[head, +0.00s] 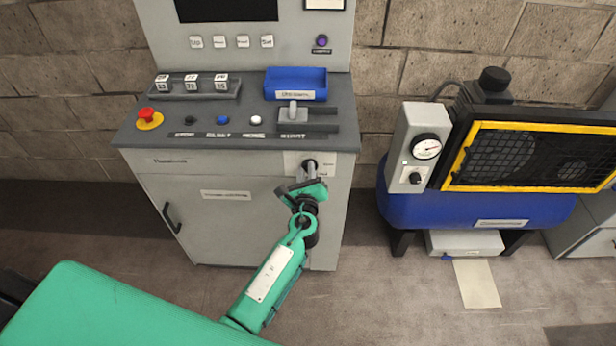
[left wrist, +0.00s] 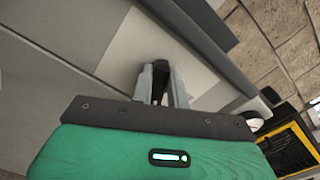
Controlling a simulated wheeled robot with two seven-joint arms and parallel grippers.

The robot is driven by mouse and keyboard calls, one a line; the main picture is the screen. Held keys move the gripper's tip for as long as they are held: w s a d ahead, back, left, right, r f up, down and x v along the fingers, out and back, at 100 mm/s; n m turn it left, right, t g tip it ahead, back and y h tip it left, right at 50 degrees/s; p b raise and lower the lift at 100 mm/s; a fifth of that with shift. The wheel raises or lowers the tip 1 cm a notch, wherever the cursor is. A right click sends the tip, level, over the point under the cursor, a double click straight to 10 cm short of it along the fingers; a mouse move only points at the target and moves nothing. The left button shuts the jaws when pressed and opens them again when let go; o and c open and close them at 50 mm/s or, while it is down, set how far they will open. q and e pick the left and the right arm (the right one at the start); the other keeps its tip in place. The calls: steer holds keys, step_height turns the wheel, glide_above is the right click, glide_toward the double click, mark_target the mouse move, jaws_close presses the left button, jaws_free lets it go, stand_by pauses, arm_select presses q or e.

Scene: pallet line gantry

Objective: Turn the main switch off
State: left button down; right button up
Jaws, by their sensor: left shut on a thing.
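The main switch (head: 311,163) is a dark rotary handle on a pale plate at the upper right of the grey cabinet's front. In the head view my green left gripper (head: 307,180) reaches up to it from below and covers most of it. The left wrist view shows the dark switch handle (left wrist: 160,80) between the two grey fingers of the left gripper (left wrist: 162,88), which are shut on it. The small labels beside the switch are too blurred to read. My right gripper is not in view.
The cabinet's console (head: 240,135) overhangs just above the switch, with a red emergency button (head: 148,117), several push buttons and a blue tray (head: 296,80). A blue compressor (head: 470,208) stands to the right. The floor before the cabinet is clear.

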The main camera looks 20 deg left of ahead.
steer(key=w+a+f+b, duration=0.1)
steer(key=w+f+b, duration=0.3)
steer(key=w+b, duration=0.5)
arm_select(q)
steer(key=shift+s+a+f+n+b, duration=0.15)
steer(key=shift+f+n+b, duration=0.15)
steer(key=shift+n, duration=1.8)
steer(key=shift+w+a+f+n+b, duration=0.15)
steer(key=shift+f+n, duration=0.15)
steer(key=shift+n, duration=1.8)
steer(key=shift+s+a+f+n+b, duration=0.15)
steer(key=shift+f+n+b, duration=0.15)
steer(key=shift+n, duration=1.8)
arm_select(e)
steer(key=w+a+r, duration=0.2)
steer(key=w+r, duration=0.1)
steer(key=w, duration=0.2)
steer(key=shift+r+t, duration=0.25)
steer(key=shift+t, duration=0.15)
arm_select(q)
steer(key=c, duration=1.4)
jaws_free()
steer(key=shift+o, duration=0.2)
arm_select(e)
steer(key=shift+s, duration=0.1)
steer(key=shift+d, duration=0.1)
